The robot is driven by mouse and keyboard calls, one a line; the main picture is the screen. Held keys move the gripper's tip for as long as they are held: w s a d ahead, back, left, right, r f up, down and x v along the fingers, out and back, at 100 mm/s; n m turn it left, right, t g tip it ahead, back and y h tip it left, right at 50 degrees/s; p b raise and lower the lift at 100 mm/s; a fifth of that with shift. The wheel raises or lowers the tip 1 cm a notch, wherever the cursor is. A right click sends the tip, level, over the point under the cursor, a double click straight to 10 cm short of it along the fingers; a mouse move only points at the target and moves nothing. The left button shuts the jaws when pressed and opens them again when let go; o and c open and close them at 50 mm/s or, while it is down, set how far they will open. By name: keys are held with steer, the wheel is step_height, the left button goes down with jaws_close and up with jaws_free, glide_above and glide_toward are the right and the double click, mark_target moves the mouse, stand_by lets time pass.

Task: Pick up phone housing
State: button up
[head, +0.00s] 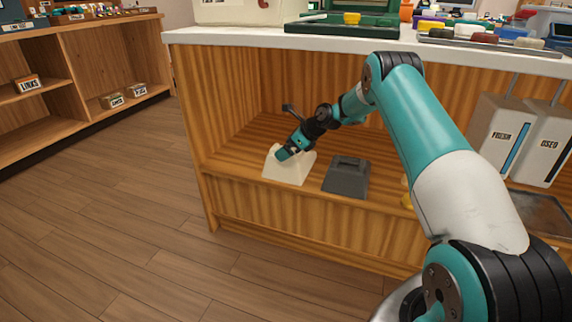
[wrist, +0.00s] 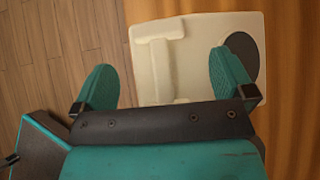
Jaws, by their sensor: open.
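A cream phone housing (head: 291,167) sits on the wooden lower shelf of the counter. It also shows in the wrist view (wrist: 178,75), with a dark round disc on its right part. My gripper (head: 283,155) is at the housing's top in the head view. In the wrist view my gripper (wrist: 160,80) is open, with one teal finger left of the housing and the other over its right part. Whether the fingers touch it cannot be told. A dark grey phone housing (head: 346,177) stands to the right on the same shelf.
The white countertop (head: 240,37) runs above the shelf and carries a green tray (head: 330,29) and several colored parts. Two bins (head: 500,130) labeled FRESH and USED hang at the right. A yellow object is partly hidden behind my arm. Wood floor is clear at the left.

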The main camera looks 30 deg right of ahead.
steer(key=shift+s+d, duration=0.1)
steer(key=shift+d, duration=0.25)
steer(key=c, duration=1.9)
steer(key=shift+a, duration=0.1)
jaws_close()
